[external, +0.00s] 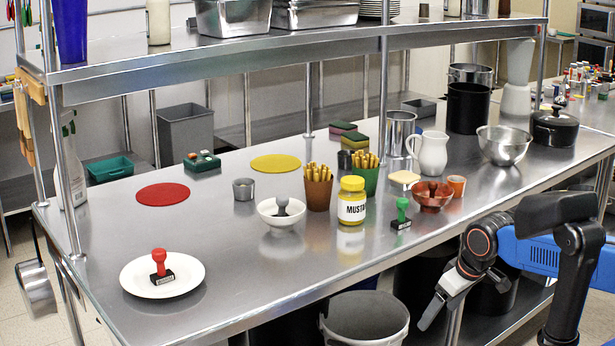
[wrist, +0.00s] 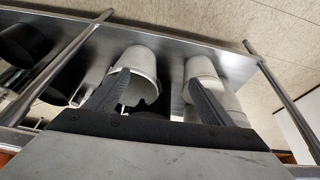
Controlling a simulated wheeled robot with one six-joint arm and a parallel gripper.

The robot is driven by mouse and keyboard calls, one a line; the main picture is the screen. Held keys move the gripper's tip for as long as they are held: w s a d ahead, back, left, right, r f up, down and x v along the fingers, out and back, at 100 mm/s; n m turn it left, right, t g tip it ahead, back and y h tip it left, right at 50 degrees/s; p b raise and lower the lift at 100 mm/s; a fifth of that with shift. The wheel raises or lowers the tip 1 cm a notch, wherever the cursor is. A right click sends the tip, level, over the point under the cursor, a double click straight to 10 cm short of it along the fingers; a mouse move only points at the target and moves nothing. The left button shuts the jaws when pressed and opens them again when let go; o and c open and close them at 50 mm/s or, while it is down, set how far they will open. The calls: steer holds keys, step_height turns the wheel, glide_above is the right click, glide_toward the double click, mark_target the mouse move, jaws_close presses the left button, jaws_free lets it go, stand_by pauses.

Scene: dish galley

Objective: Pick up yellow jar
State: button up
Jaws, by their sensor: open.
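The yellow jar (external: 352,206) stands upright on the steel counter near its front edge, with a yellow lid and a white label reading MUSTARD. My gripper (external: 433,308) is low at the lower right of the external view, in front of the counter, well apart from the jar. In the wrist view my gripper (wrist: 155,100) shows two dark fingers spread wide with nothing held between them. The jar does not show in the wrist view.
Two fry cups (external: 317,192) stand close behind the jar. A white bowl (external: 281,213) is to its left; a green stamp (external: 401,214) and brown bowl (external: 432,196) are to its right. An upper shelf (external: 290,42) spans the counter. A grey bucket (external: 366,320) is below.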

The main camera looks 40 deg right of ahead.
steer(key=w+r+n+g, duration=0.1)
steer(key=w+r+n, duration=0.3)
steer(key=w+r, duration=0.55)
steer(key=w+r+n+g, duration=0.1)
steer(key=w+r+n, duration=0.3)
steer(key=w+r, duration=0.55)
step_height(320, 180, up, 15)
steer(key=n+g, duration=0.3)
steer(key=n, duration=0.7)
glide_above(355, 180)
step_height(355, 180, down, 11)
steer(key=shift+w+r, duration=0.1)
steer(key=shift+w, duration=0.05)
steer(key=shift+w+f, duration=0.15)
steer(key=shift+f, duration=3.05)
steer(key=c, duration=1.5)
steer(key=shift+r, duration=0.1)
